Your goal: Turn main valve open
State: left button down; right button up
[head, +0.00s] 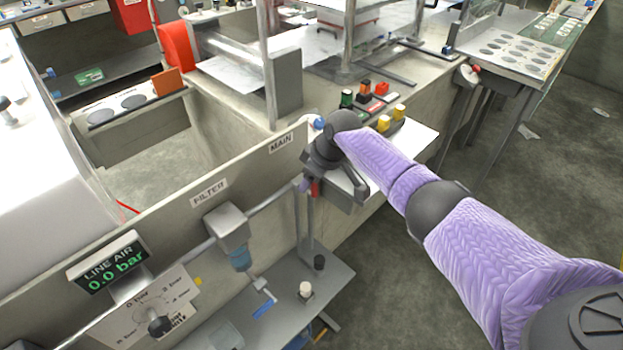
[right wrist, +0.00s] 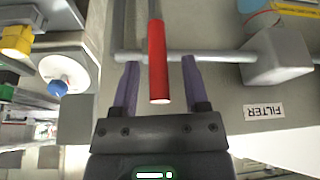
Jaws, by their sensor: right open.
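The main valve's red lever (right wrist: 158,62) sits on a grey pipe (right wrist: 215,57) in the right wrist view. In the head view only a bit of red (head: 315,188) shows below my right gripper, beside the MAIN label (head: 281,143). My right gripper (right wrist: 160,85) is open, with one purple finger on each side of the lever and a gap on both sides. In the head view my right gripper (head: 306,184) is over the pipe's right end and hides most of the valve. My left gripper is in neither view.
The filter unit (head: 230,225) hangs on the pipe left of the valve. The LINE AIR display (head: 108,265) reads 0.0 bar, with a regulator knob (head: 159,326) below it. Coloured buttons (head: 381,88) stand behind the gripper. A low shelf (head: 330,278) is below.

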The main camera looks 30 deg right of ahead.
grip_shut()
dwell(0.8)
dwell(0.5)
